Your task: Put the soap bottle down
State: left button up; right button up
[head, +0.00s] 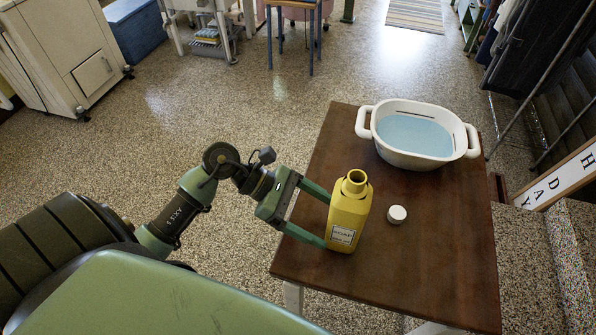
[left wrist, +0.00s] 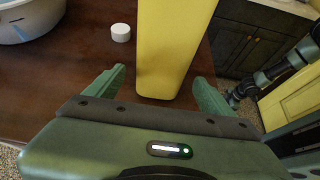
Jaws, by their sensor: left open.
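The yellow soap bottle (head: 348,212) stands upright on the brown table (head: 430,268), near its left edge, with its neck uncapped and a label low on its front. In the left wrist view the bottle (left wrist: 172,50) rises between and just beyond my left gripper's fingers. My left gripper (head: 322,217) is open, with a finger to either side of the bottle and gaps beside it in the left wrist view (left wrist: 160,92). A white cap (head: 397,214) lies on the table to the right of the bottle; it also shows in the left wrist view (left wrist: 120,32). My right gripper is not visible.
A white two-handled tub (head: 418,158) with blue water stands at the table's far side. The table's front right area is bare. Clothes and a rail (head: 535,65) are at the right, with a lettered sign (head: 560,178) below. Open speckled floor lies left of the table.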

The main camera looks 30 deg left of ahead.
pick_arm(q)
jog(key=b+v, duration=0.1)
jog(key=v, duration=0.5)
jog(key=shift+a, duration=0.1)
jog(key=shift+s+a+r, duration=0.15)
jog(key=shift+a+r, duration=0.2)
jog(key=shift+a, duration=0.05)
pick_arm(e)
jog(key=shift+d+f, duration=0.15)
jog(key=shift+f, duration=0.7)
